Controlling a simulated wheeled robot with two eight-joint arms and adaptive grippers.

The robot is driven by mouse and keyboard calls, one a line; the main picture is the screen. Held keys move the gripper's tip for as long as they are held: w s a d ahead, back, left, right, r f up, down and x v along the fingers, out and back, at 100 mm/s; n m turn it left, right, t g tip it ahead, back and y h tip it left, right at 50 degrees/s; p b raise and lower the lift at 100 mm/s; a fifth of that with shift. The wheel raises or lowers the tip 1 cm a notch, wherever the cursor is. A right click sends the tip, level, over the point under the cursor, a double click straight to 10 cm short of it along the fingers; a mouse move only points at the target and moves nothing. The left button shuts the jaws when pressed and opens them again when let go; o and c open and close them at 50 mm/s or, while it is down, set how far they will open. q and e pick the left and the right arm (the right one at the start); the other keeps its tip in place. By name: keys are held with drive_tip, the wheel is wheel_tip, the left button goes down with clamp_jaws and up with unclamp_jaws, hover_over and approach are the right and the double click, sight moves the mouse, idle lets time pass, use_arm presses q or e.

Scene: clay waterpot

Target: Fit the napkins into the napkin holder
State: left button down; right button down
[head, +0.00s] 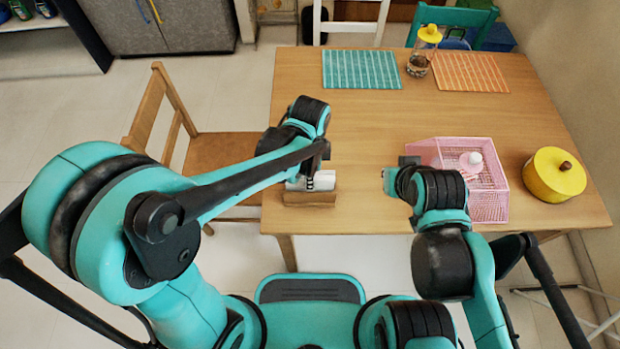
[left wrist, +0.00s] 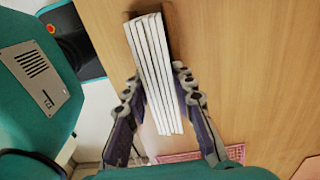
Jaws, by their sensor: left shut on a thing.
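White napkins (head: 297,186) stand in a stack near the table's front edge. They fill the middle of the left wrist view (left wrist: 152,75) as several upright white layers. A wooden napkin holder (head: 308,199) shows just at the front of the napkins in the head view. My left gripper (head: 311,182) is above and around the napkins, shut on the stack with a finger on each side (left wrist: 165,90). My arm partly hides the napkins, so I cannot tell how far they sit in the holder. My right gripper (head: 393,172) is beside the pink basket; its fingers are unclear.
A pink wire basket (head: 488,208) holds a white-and-pink bottle (head: 471,162). A yellow lidded pot (head: 554,175) stands at the right. A teal mat (head: 361,70), an orange mat (head: 469,73) and a yellow-topped jar (head: 424,50) are at the back. The table's middle is clear.

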use_arm(q)
drive_tip(key=shift+r, duration=0.1)
drive_tip(key=shift+f, duration=0.25)
drive_tip(key=c, duration=1.3)
unclamp_jaws()
drive_tip(key=shift+o, duration=0.2)
drive_tip(key=shift+r, duration=0.1)
drive_tip(key=shift+r, duration=0.1)
